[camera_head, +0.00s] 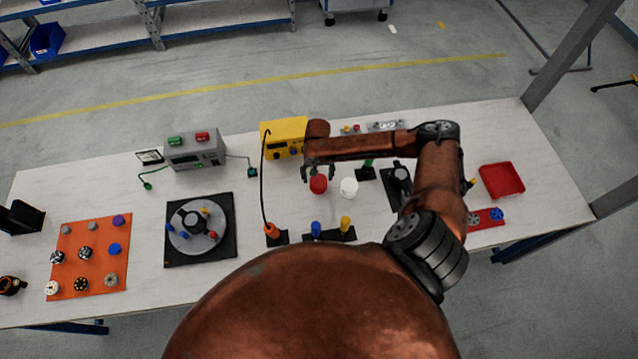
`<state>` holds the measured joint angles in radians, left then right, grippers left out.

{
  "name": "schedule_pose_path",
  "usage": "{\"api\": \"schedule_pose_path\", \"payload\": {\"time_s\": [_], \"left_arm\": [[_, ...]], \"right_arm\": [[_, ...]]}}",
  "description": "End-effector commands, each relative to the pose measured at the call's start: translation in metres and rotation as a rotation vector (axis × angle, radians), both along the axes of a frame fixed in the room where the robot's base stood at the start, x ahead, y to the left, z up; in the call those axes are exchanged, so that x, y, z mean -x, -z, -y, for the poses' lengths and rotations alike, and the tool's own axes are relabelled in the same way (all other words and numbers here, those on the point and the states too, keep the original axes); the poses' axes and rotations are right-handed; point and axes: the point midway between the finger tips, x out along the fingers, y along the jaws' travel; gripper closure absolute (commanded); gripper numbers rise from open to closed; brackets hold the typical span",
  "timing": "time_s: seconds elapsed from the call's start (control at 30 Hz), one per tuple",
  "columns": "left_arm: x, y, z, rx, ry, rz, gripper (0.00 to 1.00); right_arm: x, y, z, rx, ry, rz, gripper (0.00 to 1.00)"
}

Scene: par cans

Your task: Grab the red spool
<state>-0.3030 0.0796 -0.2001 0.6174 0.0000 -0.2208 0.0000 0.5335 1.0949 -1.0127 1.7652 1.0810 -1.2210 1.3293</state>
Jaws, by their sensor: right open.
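The red spool (318,185) stands on the white table, a little left of the white spool (349,187). My right arm reaches in from the right, and my right gripper (318,171) is open, pointing down directly above the red spool. The fingertips are close to the spool's top; I cannot tell whether they touch it or straddle it. My left gripper is not in view.
A yellow box (283,134) stands behind the gripper. A black cable arches up from an orange plug (271,231) to the left. A black stand with blue and yellow pegs (330,235) is in front. A red tray (502,180) lies at the right.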

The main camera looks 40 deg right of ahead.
Motion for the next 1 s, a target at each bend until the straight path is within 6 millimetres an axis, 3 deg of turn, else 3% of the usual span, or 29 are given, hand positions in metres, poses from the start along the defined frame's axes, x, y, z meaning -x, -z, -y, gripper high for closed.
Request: {"api": "schedule_pose_path", "payload": {"time_s": [0.23,0.53,1.0], "left_arm": [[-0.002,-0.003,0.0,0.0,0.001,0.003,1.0],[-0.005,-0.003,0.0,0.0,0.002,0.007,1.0],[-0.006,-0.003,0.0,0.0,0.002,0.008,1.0]], "right_arm": [[0.002,0.034,0.002,-0.001,0.001,-0.001,0.41],[0.003,0.039,0.004,0.0,0.003,-0.001,0.41],[0.003,0.039,0.004,0.0,0.004,-0.001,0.73]]}}
